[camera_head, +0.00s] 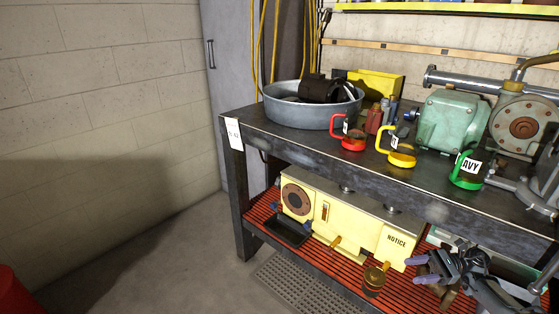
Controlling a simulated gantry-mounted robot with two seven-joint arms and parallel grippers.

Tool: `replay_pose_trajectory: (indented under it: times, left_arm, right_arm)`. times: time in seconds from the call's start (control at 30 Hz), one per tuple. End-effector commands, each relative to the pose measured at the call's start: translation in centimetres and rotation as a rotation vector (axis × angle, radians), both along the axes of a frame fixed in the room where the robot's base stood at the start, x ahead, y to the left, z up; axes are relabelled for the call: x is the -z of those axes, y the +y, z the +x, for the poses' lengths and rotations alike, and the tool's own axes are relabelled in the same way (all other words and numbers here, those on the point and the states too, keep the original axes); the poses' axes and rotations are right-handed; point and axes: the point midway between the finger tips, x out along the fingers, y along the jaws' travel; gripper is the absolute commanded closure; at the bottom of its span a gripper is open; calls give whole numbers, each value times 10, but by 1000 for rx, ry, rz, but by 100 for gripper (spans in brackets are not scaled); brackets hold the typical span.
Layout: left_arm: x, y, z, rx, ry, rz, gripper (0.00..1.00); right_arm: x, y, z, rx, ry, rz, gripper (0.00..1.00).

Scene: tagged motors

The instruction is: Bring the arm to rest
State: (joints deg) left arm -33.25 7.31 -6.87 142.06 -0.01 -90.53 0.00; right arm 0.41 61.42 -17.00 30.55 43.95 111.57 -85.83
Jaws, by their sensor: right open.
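My right gripper (422,270) is at the lower right, in front of the workbench's lower shelf. Its two purple-tipped fingers are apart, and I see nothing between them. My left gripper is out of view. On the bench top stand three small items with coloured handles: a red one (354,143), a yellow one (402,160) and a green one (467,182). They carry white tags, and the green one's tag reads "AVY". A black motor-like part (320,89) lies in a round grey metal basin (300,115) at the bench's left end.
A green pump or motor (448,122) fills the bench's right. The dark workbench (340,160) has a red slatted lower shelf (325,262) with a cream "NOTICE" machine (350,222) and a brass-coloured cup (374,281). The floor at left is open, except for a red object (14,292) in the corner.

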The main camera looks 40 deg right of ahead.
Motion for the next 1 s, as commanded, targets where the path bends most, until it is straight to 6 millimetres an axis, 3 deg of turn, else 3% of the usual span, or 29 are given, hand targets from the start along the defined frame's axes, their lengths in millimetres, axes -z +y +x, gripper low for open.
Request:
replay_pose_trajectory:
  times: [0.13, 0.23, 0.37, 0.43, 0.6, 0.7, 1.0]
  left_arm:
    - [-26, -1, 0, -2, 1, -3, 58]
    - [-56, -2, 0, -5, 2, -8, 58]
    - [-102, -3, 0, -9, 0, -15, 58]
    - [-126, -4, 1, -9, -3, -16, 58]
    - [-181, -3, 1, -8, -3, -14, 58]
    - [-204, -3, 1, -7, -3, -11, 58]
    - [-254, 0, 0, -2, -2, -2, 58]
  right_arm:
    - [-4, 9, -13, 0, 38, 27, 47]
    - [1, 31, -30, -2, 78, 91, 47]
    - [0, 103, -46, -73, 91, 265, 47]
    - [-9, 146, -44, -73, 85, 398, 47]
    - [-54, 240, -7, 85, 171, 830, 47]
    - [-80, 276, 19, 203, 285, 1088, 47]
    - [-144, 347, 77, 497, 733, 1748, 47]
